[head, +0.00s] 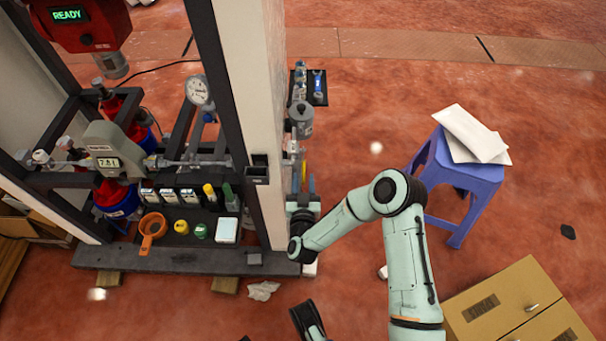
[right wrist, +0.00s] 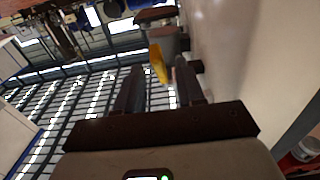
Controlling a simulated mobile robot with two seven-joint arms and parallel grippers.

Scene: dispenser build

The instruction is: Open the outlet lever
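The yellow outlet lever (head: 303,172) is on the right side of the pale post, below a grey metal cylinder (head: 301,118). In the right wrist view the yellow lever (right wrist: 158,63) shows ahead, by the gap between the fingertips. My right gripper (head: 304,190) is just below the lever in the head view, its hand partly hidden by my own wrist. In the right wrist view my right gripper (right wrist: 158,78) has its two dark fingers apart, with nothing clearly held. I cannot tell whether a finger touches the lever.
The pale post (head: 262,110) stands close beside the right gripper. A dark rack shelf (head: 190,262) holds bottles, boxes and an orange strainer (head: 152,228). A blue stool (head: 460,180) with white sheets and a cardboard box (head: 505,295) stand at the right.

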